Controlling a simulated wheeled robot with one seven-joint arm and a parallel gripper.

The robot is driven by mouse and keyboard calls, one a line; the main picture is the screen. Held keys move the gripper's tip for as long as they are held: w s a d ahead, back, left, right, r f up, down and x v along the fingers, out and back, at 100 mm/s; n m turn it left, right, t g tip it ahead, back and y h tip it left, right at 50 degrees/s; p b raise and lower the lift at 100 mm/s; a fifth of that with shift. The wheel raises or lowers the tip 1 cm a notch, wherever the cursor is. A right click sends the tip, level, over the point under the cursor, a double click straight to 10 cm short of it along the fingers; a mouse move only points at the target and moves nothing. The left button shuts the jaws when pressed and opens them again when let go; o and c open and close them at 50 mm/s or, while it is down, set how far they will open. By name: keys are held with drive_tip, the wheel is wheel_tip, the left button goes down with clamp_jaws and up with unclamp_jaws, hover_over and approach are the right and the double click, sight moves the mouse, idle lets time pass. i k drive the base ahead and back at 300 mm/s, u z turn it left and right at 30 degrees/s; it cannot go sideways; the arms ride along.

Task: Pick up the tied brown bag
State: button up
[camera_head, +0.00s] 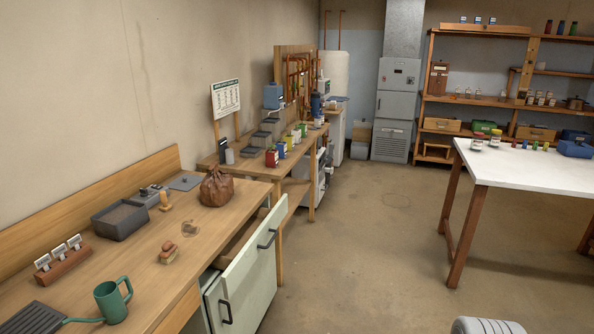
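The tied brown bag (217,188) stands upright on the wooden workbench (195,205) at the left, close to the bench's far end. It is a rounded, dark brown, wrinkled sack, gathered at the top. Nothing is touching it from above. My gripper is not in view.
Near the bag are a grey tray (120,221), a wooden peg (165,201) and small brown pieces (168,252). A pale drawer front (253,255) juts out from the bench. A white table (540,168) stands right; the floor between (360,250) is clear.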

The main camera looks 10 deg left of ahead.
sight(217, 188)
drive_tip(key=u, duration=0.5)
drive_tip(key=i, duration=1)
drive_tip(key=u, duration=1.9)
drive_tip(key=i, duration=1.05)
drive_tip(key=u, duration=0.75)
